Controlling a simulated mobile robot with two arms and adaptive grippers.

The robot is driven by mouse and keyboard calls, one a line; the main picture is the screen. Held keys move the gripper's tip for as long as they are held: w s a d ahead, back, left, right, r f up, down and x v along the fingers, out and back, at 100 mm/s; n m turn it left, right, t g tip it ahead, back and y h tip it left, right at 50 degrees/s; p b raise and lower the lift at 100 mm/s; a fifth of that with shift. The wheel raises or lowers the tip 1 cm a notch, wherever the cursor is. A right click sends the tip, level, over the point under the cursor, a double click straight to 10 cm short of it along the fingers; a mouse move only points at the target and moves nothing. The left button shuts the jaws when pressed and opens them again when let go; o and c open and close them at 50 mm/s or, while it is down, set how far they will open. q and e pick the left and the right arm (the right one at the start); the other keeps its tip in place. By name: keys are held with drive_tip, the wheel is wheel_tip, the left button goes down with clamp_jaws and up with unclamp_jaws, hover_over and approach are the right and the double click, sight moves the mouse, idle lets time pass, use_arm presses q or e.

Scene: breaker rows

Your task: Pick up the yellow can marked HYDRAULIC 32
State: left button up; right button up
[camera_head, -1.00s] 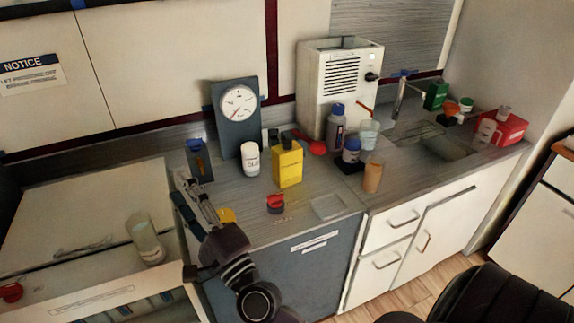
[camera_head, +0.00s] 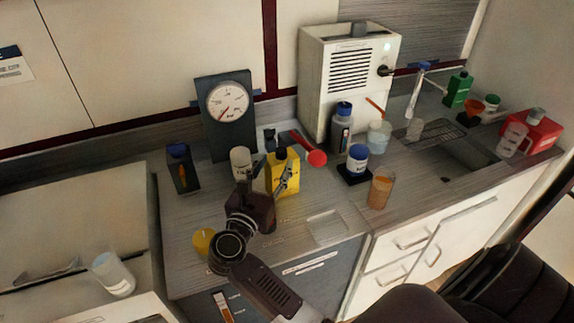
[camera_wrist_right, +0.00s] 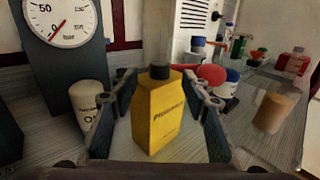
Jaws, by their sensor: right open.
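The yellow can (camera_head: 286,178) with a dark cap stands upright on the grey counter, in front of the gauge. It also stands in the middle of the right wrist view (camera_wrist_right: 158,118); the lettering on its front is too blurred to read. My right gripper (camera_head: 268,175) is open, its fingers in front of the can in the head view. In the right wrist view its fingers (camera_wrist_right: 168,105) appear on either side of the can, with gaps to both sides. My left gripper is not in view.
A white bottle (camera_head: 241,163) stands close left of the can, and a red round-ended object (camera_head: 316,158) lies close right. The gauge (camera_head: 228,115) stands behind. A blue-lidded jar (camera_head: 357,160) and an orange-brown cup (camera_head: 380,190) stand further right. A yellow round object (camera_head: 203,241) lies near the front left.

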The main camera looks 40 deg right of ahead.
sight(279, 155)
drive_tip(key=shift+w+d+r+p, duration=0.25)
drive_tip(key=shift+r+p, duration=0.1)
drive_tip(key=shift+r, duration=0.2)
drive_tip(key=p+x, duration=0.1)
drive_tip(key=x, duration=0.1)
drive_tip(key=shift+w+d, duration=0.15)
drive_tip(key=shift+d, duration=0.15)
drive_tip(key=shift+f+x, duration=0.2)
drive_tip(key=shift+x, duration=1)
drive_tip(key=c, duration=0.4)
clamp_jaws()
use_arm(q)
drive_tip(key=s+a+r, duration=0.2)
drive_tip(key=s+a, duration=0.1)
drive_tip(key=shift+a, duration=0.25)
